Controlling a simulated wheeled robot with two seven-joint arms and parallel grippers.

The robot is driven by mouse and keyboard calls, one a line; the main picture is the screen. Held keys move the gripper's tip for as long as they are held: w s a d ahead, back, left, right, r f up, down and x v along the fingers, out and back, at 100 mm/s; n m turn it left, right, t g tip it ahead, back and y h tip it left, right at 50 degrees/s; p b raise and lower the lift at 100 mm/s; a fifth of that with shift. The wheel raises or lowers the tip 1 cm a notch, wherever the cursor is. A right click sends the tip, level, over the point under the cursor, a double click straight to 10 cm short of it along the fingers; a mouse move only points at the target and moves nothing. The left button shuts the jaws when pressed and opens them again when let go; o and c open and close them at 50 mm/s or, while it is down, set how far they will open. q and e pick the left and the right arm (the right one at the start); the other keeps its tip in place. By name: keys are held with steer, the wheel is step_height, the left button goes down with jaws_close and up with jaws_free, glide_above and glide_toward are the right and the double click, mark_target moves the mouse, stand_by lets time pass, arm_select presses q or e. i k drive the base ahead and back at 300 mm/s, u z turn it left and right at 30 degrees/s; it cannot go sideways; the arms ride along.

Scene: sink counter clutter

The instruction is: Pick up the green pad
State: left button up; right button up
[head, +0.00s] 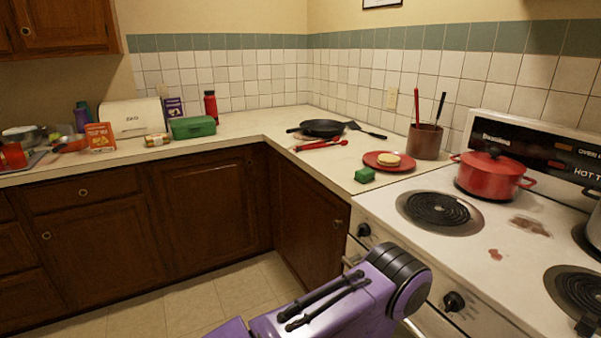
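The green pad (365,175) is a small green block. It lies on the pale counter near the front edge, just left of the stove and in front of the red plate. Nothing is touching it from above. A purple and black link of one of my arms shows at the bottom middle, below and in front of the pad. Neither of my grippers can be made out in the head view.
A red plate (375,164) with a round pale item sits behind the pad. A brown crock (425,141) with utensils, a black pan (322,128) and red tongs (322,145) stand nearby. A red pot (491,174) is on the stove. A green box (192,127) is farther left.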

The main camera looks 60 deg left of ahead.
mark_target(364, 175)
steer(key=u, duration=2.15)
